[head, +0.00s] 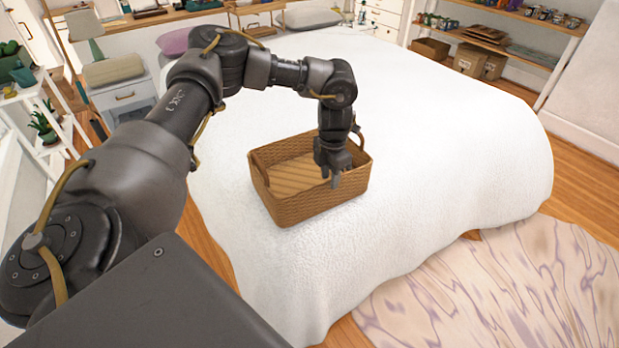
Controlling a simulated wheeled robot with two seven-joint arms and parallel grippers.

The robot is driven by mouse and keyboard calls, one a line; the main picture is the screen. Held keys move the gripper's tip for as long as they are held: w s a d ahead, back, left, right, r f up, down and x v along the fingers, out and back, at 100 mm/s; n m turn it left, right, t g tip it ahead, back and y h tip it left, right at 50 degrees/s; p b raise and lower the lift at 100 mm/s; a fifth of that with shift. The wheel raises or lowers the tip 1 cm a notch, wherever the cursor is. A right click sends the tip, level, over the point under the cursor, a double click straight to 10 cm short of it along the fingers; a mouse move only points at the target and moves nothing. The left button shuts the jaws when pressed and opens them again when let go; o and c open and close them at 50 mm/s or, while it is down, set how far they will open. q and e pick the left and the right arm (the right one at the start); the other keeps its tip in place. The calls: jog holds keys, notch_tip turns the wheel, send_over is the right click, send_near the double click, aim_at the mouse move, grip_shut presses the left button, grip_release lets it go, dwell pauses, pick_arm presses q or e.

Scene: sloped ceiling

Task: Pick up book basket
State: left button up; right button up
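A brown woven basket (300,205) stands upright on the white bed (440,150), near the bed's front left part. Its inside looks empty where I can see it, with a slatted-looking floor. My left gripper (334,183) points down at the basket's right end, over the rim there. The fingers are small and dark in this view. I cannot tell whether they are open or closed on the rim, and the wrist hides part of that end. My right gripper is not in view.
A patterned rug (510,290) lies on the wooden floor at the lower right. Shelves with cardboard boxes (470,60) stand at the back right. Plants (42,125) and a white nightstand (124,96) are at the left. The bed around the basket is clear.

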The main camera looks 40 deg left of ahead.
pick_arm(q)
notch_tip(320, 180, down, 2)
jog(key=shift+f, duration=0.2)
jog(key=c, duration=0.6)
grip_shut()
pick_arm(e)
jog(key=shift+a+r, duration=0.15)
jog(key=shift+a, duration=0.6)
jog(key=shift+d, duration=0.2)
